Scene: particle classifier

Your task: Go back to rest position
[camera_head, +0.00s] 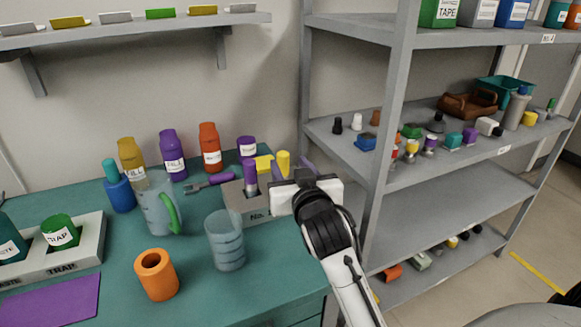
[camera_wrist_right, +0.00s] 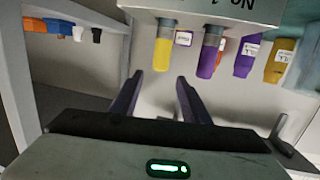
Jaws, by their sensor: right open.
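My right gripper (camera_head: 303,174) is at the right end of a grey holder block (camera_head: 232,200) on the teal bench, partly hiding it. In the right wrist view its two dark fingers (camera_wrist_right: 160,88) are spread with nothing between them. Past the fingertips, a yellow-ended tool (camera_wrist_right: 163,50) and a purple-ended tool (camera_wrist_right: 208,55) stand in the holder, seen upside down. They appear apart from the fingers, though the exact gap is hard to judge. My left gripper is in neither view.
A clear ribbed cup (camera_head: 226,242), an orange cylinder (camera_head: 156,274) and a green-handled jug (camera_head: 158,205) stand left of my right arm. A purple fork-like tool (camera_head: 208,183) lies behind. Labelled bottles (camera_head: 172,156) line the back. A grey shelf unit (camera_head: 400,120) stands close on the right.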

